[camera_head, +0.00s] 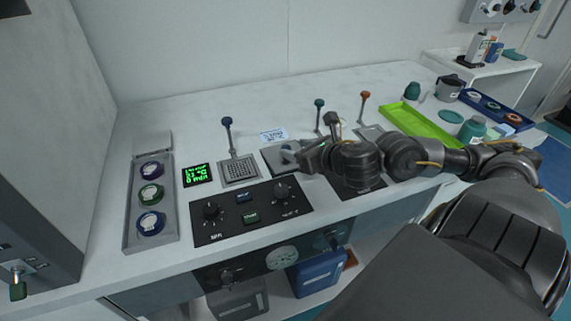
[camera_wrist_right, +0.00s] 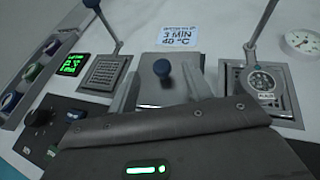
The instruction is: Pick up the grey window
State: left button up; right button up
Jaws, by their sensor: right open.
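My right gripper (camera_head: 301,152) comes in from the right, low over the plate. In the right wrist view its two fingers (camera_wrist_right: 162,78) are spread, one to each side of the knob, with nothing between them clearly gripped. My left gripper is not in view.
Levers with blue (camera_head: 227,121), green (camera_head: 319,103) and orange (camera_head: 365,94) knobs stand behind. A black dial panel (camera_head: 228,233) lies in front. A green display (camera_head: 197,175) and a grey rack of jars (camera_head: 133,230) are left. A lime tray (camera_head: 425,142) is right.

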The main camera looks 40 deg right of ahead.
aim_at(286, 146)
jog(key=shift+w+d, duration=0.1)
jog(key=shift+d, duration=0.05)
jog(key=shift+f+x, duration=0.15)
jog(key=shift+x, duration=1.15)
jog(key=shift+f+x, duration=0.15)
jog(key=shift+x, duration=1.15)
jog(key=shift+c, duration=0.3)
grip_shut()
jog(key=shift+r, duration=0.15)
